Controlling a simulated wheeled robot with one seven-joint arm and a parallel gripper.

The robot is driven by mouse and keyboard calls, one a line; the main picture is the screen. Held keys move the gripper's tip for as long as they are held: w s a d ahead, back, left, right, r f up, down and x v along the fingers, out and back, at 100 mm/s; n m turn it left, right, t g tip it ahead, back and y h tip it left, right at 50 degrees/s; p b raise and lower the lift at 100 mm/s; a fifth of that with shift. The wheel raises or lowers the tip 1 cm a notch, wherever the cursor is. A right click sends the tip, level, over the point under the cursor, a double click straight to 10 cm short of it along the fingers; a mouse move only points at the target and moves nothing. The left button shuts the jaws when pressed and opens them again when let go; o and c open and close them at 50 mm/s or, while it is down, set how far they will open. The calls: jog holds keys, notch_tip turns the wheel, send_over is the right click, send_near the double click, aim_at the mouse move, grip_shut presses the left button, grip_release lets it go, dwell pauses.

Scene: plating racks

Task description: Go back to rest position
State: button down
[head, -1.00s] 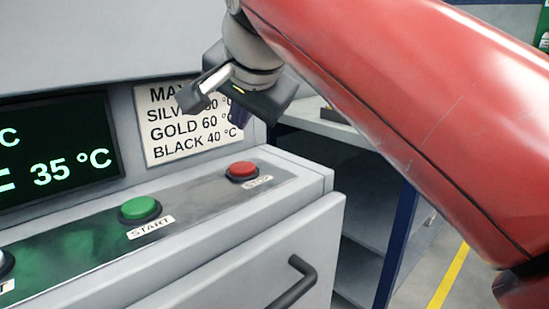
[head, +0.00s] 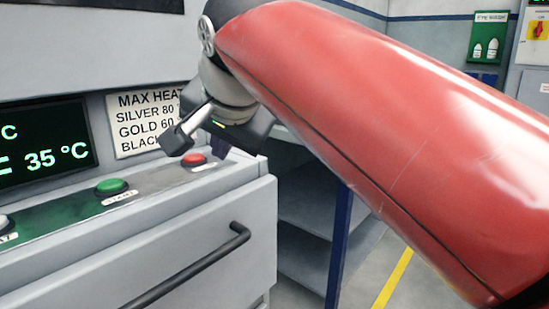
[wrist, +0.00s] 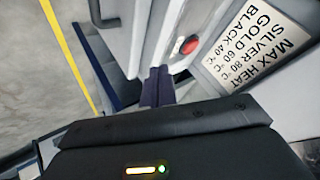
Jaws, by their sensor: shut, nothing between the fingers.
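My gripper (head: 219,149) is shut and empty at the end of my red arm. In the head view it appears just right of the red STOP button (head: 194,159) on the machine's sloping panel. I cannot tell its exact height above the panel. In the wrist view the dark purple fingers (wrist: 158,84) are together, with the STOP button (wrist: 188,45) beyond them and apart from them. My gripper and wrist hide part of the heat-limit sign (head: 135,120).
The machine has a green START button (head: 111,186), a display (head: 45,150) reading 35 °C and a drawer handle (head: 190,268). A blue-framed shelf unit (head: 338,240) stands right of it. A yellow line (head: 392,280) marks the grey floor.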

jog(key=s+d+f+n+g+h, duration=0.1)
jog(key=s+d+f, duration=0.3)
jog(key=d+f, duration=0.3)
jog(key=s+d+f+n+h, duration=0.1)
jog(key=s+d+f, duration=0.4)
jog(key=d+f, duration=0.3)
jog(key=s+d+f+n+g+h, duration=0.1)
jog(key=s+d+f, duration=0.3)
jog(key=d+f, duration=0.4)
notch_tip(320, 180, down, 6)
jog(key=shift+s+d+f+n+g, duration=0.15)
jog(key=shift+s+f+n+g, duration=0.1)
jog(key=shift+s+n+g, duration=0.1)
